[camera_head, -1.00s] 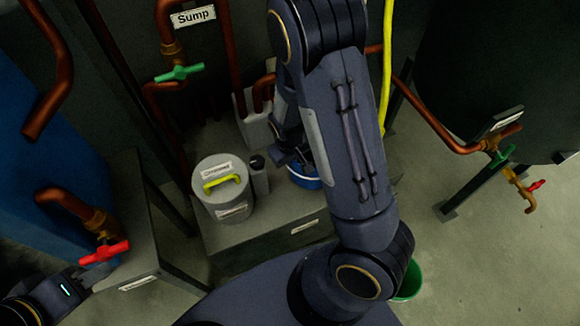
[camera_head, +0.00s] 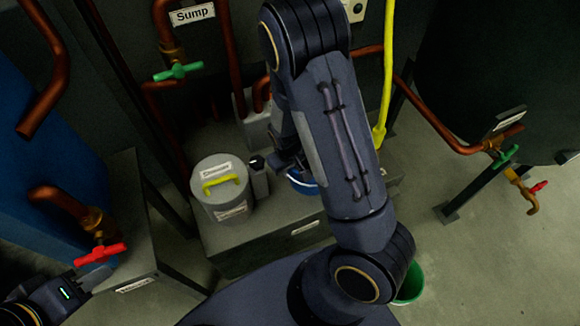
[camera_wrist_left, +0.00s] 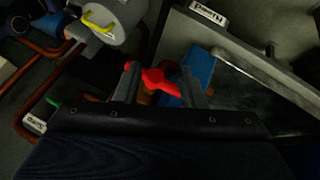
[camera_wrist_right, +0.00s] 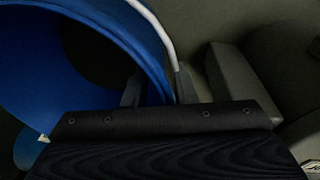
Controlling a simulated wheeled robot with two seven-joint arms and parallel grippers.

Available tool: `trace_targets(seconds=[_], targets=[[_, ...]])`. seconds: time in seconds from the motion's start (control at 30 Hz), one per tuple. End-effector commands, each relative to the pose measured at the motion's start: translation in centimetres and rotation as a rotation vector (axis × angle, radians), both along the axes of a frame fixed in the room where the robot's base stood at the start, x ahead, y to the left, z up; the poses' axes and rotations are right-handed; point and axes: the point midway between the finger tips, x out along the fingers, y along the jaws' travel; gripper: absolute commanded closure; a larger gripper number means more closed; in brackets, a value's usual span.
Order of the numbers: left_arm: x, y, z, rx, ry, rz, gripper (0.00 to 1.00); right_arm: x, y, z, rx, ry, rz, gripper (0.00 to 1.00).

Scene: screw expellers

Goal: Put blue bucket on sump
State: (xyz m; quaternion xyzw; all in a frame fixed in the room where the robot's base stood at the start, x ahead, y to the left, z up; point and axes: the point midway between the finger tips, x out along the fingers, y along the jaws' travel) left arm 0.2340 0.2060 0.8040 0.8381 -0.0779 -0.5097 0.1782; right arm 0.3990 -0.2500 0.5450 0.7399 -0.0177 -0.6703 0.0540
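The blue bucket (camera_head: 302,182) stands on or just above the grey block, mostly hidden behind my right arm. In the right wrist view the blue bucket (camera_wrist_right: 40,60) fills the left side, with a pale curved strip along its edge. My right gripper (camera_wrist_right: 158,90) is at that edge, with its fingers apart and blue between or behind them. I cannot tell whether it grips the bucket.
A grey canister (camera_head: 220,190) with a yellow handle and a small dark bottle (camera_head: 259,178) stand beside the bucket on the grey block (camera_head: 265,240). Copper pipes and a green valve (camera_head: 178,71) are behind. A green bucket (camera_head: 412,283) stands on the floor at the right.

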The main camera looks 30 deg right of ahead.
Motion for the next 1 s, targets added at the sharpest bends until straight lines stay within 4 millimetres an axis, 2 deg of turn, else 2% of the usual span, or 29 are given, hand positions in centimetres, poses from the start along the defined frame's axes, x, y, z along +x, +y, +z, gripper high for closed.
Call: trace_targets(seconds=[0.23, 0.7, 1.0], targets=[[0.0, 0.0, 0.6, 0.0, 0.0, 0.0, 0.64, 0.0, 0.1, 1.1, 0.0, -0.002, 0.0, 0.75], [0.0, 0.0, 3.8, 0.0, 0.0, 0.0, 0.64, -0.9, 1.0, 10.4, 0.002, -0.004, 0.001, 0.75], [0.0, 0.0, 4.4, 0.0, 0.0, 0.0, 0.64, -1.7, 1.5, 13.0, 0.048, -0.005, -0.023, 0.75]])
